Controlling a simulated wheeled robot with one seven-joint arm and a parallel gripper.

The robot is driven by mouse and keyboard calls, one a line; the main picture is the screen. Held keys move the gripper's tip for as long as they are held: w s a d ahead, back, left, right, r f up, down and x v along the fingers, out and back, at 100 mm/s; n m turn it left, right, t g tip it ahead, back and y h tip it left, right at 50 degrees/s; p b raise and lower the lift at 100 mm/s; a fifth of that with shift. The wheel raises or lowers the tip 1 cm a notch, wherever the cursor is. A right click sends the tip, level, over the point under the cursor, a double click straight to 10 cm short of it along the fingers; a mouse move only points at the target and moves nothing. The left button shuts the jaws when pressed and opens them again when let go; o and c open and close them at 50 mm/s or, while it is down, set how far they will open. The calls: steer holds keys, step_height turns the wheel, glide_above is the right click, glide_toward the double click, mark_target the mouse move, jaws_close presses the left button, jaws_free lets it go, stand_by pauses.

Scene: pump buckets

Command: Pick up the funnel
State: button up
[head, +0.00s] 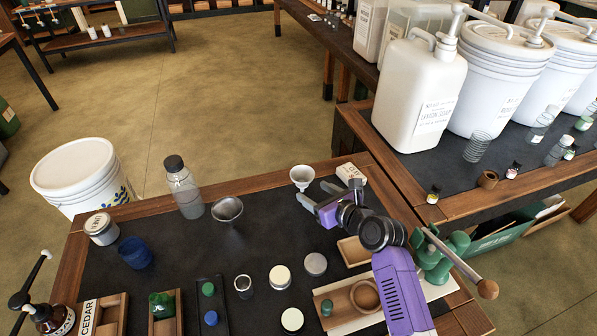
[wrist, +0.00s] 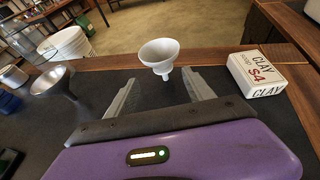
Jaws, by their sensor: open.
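The white funnel (head: 302,177) stands near the back edge of the dark table mat in the head view. It is upright, wide mouth up, and also shows in the wrist view (wrist: 160,54) just beyond the fingertips. My purple gripper (head: 314,196) is open, low over the mat in front of the funnel and slightly to its right. In the wrist view its two grey fingers (wrist: 162,88) are spread, and the funnel lies ahead between their lines. The fingers look apart from the funnel. A metal funnel (wrist: 58,81) stands to the left.
A white clay box (wrist: 258,73) sits right of the funnel, close to the right finger. Several jars and wooden trays (head: 354,251) crowd the front. The mat between gripper and funnel is clear.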

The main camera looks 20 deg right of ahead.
steer(key=shift+d+b+x, duration=0.15)
steer(key=shift+b+x, duration=0.25)
steer(key=shift+x, duration=1.65)
steer(key=shift+d+b+x, duration=0.1)
steer(key=shift+b+x, duration=0.3)
steer(key=shift+x, duration=1.7)
jaws_close()
steer(key=shift+r, duration=0.15)
